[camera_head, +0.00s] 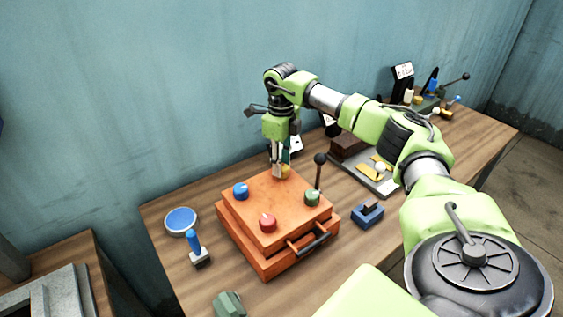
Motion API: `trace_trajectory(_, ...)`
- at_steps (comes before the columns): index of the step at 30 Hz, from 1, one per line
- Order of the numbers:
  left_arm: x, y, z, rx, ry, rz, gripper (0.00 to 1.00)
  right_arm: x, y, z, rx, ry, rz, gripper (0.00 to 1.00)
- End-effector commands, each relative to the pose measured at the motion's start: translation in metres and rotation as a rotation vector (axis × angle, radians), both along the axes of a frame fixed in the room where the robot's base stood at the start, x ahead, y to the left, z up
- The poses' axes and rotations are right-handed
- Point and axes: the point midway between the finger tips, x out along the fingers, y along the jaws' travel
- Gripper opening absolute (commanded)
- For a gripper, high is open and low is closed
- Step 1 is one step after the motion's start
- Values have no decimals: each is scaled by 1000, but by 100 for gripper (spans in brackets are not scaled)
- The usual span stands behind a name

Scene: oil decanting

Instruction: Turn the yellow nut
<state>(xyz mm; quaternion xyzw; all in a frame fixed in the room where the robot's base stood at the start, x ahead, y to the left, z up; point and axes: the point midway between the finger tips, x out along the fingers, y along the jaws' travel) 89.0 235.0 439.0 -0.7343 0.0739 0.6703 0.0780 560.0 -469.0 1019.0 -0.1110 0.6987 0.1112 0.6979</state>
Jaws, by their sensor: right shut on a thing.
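An orange-brown box (255,210) stands on the wooden table. On its top are a blue nut (240,191), a red nut (268,222) and a green nut (312,197). The yellow nut (286,171) sits at the back corner of the box top, mostly hidden behind my right gripper. My right gripper (279,174) points straight down at that corner, its fingers shut on the yellow nut. My left gripper is not in view.
A black-knobbed lever (320,160) rises close to the right of the gripper. A blue-topped round dish (181,221), a blue-handled tool (194,245) and a blue block (367,214) lie around the box. A grey tray (378,187) stands behind right.

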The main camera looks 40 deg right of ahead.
Motion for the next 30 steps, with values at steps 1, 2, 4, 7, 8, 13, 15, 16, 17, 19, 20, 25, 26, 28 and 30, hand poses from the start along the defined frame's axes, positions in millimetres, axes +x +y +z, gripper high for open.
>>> trace_trajectory(1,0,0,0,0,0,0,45,1,0,1,0,-3,45,7)
trace_trajectory(2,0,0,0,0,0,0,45,1,0,1,0,-3,73,7)
trace_trajectory(4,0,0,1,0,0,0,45,1,0,1,-1,-3,140,7)
trace_trajectory(7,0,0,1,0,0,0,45,0,0,1,-1,-3,235,7)
trace_trajectory(8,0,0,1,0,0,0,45,0,0,1,-1,-3,263,7)
trace_trajectory(13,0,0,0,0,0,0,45,0,1,1,-1,-4,424,7)
trace_trajectory(15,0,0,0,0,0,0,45,0,1,1,-1,-4,490,7)
trace_trajectory(16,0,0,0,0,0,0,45,0,1,1,-1,-4,518,7)
trace_trajectory(17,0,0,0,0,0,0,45,0,1,1,-1,-4,545,7)
trace_trajectory(19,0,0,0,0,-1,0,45,0,1,1,-1,-4,607,7)
trace_trajectory(20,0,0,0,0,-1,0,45,0,1,1,-1,-4,632,7)
trace_trajectory(25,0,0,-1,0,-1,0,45,-1,1,1,-1,-4,762,7)
trace_trajectory(26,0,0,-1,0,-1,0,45,-1,1,1,-1,-4,782,7)
trace_trajectory(28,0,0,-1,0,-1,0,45,-1,1,1,-2,-4,825,7)
trace_trajectory(30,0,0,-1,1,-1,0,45,-1,1,1,-2,-5,861,7)
